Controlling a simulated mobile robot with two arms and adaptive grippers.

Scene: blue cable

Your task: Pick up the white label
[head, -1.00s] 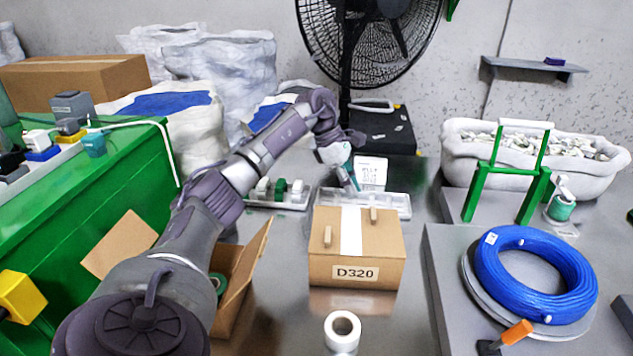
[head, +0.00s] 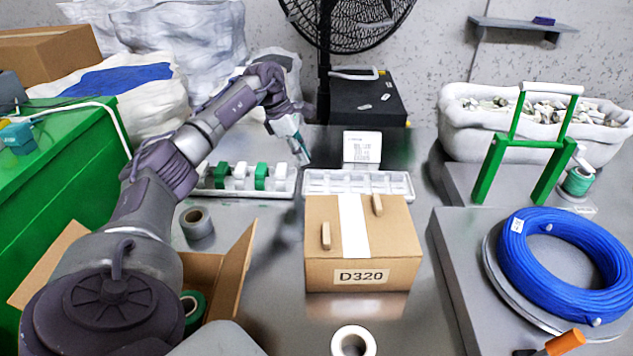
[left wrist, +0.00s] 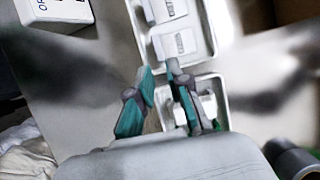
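A white block with dark print (head: 362,147), which looks like the white label, stands upright on the grey table behind the white tray (head: 408,188). My left gripper (head: 305,158) is to the left of it and apart from it, pointing down above the gap between two trays. In the left wrist view, the teal fingers of my left gripper (left wrist: 159,70) are a little apart with nothing between them. Beyond them, white blocks with printed faces (left wrist: 178,43) sit in a tray. A larger white block with dark letters (left wrist: 56,12) is at the top left. My right gripper is not in view.
A second tray (head: 285,190) holds white and green pieces. A cardboard box marked D320 (head: 362,245) stands in front of the white tray. A tape roll (head: 353,342), an open carton (head: 235,275) and a blue cable coil (head: 565,262) are nearer.

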